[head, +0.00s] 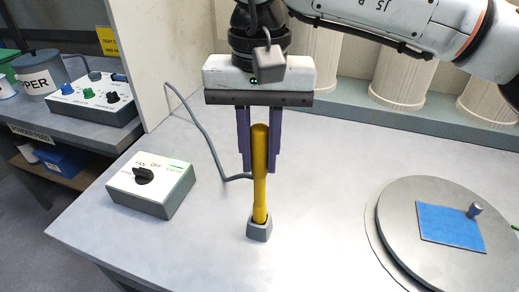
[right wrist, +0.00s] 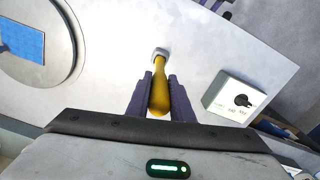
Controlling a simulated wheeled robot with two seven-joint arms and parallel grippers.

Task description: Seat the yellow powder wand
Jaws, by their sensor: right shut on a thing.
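The yellow powder wand (head: 260,180) stands upright on the table, its lower end in or at a small grey holder (head: 259,231). My right gripper (head: 260,165) comes down from above with its purple fingers shut on the wand's upper part. In the right wrist view the wand (right wrist: 159,88) lies between the two fingers (right wrist: 160,98), with the holder (right wrist: 161,52) at its far end. How deep the wand's end sits inside the holder is hidden. My left gripper is not in view.
A fan switch box (head: 150,185) stands left of the holder, with a cable (head: 205,130) behind. A round grey plate (head: 400,235) with a blue pad (head: 450,228) lies at the right. White columns (head: 400,75) line the back. The table front is clear.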

